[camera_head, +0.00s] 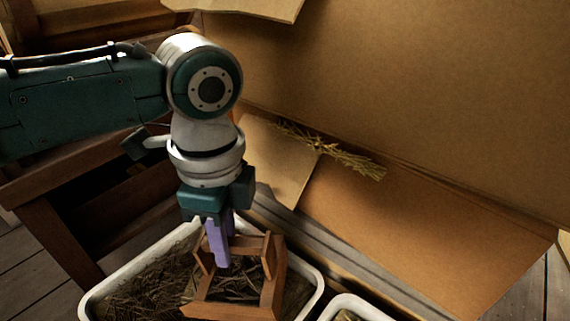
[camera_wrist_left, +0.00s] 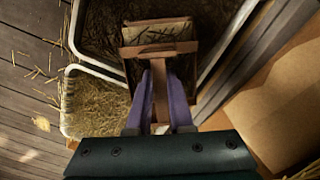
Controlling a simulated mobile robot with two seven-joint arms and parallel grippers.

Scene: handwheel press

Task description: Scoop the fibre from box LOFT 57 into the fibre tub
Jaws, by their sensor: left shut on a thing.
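My left gripper (camera_head: 219,250), with purple fingers, is shut on a wooden scoop (camera_head: 270,292) and holds it over a white-rimmed tub (camera_head: 103,287) of dark, loose fibre. The scoop (camera_wrist_left: 160,52) and the gripper (camera_wrist_left: 160,95) also show in the left wrist view. Fibre shows within the scoop's frame; I cannot tell how much lies in it and how much in the tub below. A large open cardboard box (camera_head: 420,90) stands behind and to the right. A bundle of straw-like fibre (camera_head: 335,153) lies in it. No LOFT 57 lettering is visible. My right gripper is not in view.
A second white tub (camera_head: 350,308) is at the bottom edge. It holds paler straw in the left wrist view (camera_wrist_left: 95,105). Wooden furniture (camera_head: 60,215) stands at the left. Straw bits (camera_wrist_left: 32,72) litter the plank floor.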

